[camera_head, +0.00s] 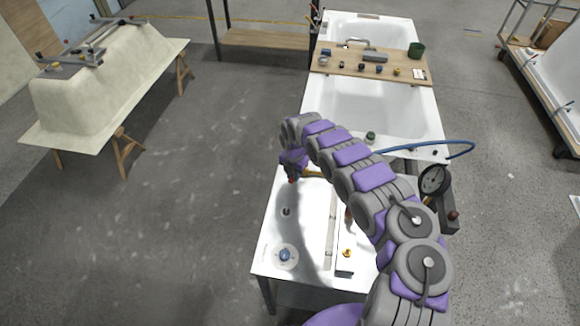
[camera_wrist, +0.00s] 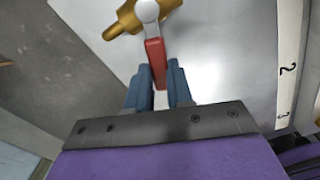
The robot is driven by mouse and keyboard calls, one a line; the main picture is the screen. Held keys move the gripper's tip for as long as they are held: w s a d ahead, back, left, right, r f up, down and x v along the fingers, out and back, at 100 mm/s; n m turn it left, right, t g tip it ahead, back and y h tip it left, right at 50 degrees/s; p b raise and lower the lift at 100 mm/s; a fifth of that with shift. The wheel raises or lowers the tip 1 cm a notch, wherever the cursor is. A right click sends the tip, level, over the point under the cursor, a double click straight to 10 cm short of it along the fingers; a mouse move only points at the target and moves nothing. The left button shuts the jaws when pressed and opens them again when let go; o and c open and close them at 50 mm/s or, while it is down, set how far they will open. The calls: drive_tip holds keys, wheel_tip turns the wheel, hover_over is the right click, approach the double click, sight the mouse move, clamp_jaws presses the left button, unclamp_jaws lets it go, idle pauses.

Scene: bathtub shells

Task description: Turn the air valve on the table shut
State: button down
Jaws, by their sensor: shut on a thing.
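The air valve is a brass fitting (camera_wrist: 128,22) with a red lever (camera_wrist: 155,52) on a pale round pivot, at the top of the wrist view. The lever runs from the pivot toward my gripper, nearly across the brass body. My gripper (camera_wrist: 158,78) has its blue fingers on both sides of the lever's end, shut on it. In the head view my gripper (camera_head: 291,177) is low over the far left side of the white table (camera_head: 268,240). A bit of brass (camera_head: 313,174) shows beside it; my arm hides the rest of the valve.
A blue round dial (camera_head: 286,255) and a yellow knob (camera_head: 347,253) are near the front. A bathtub shell (camera_head: 365,105) with a wooden board (camera_head: 340,66) stands behind.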

drive_tip(key=shift+s+d+r+n+p, duration=0.1)
drive_tip(key=shift+d+n+p, duration=0.55)
drive_tip(key=shift+n, duration=0.35)
drive_tip(key=shift+s+d+r+n+p, duration=0.1)
drive_tip(key=shift+d+n+p, duration=0.3)
drive_tip(key=shift+n+p, duration=0.45)
drive_tip(key=shift+n, duration=0.25)
drive_tip(key=c, duration=1.2)
unclamp_jaws()
drive_tip(key=shift+w+f, duration=0.1)
drive_tip(key=shift+f, duration=0.05)
drive_tip(key=shift+o, duration=1)
wheel_tip(320, 180, up, 17)
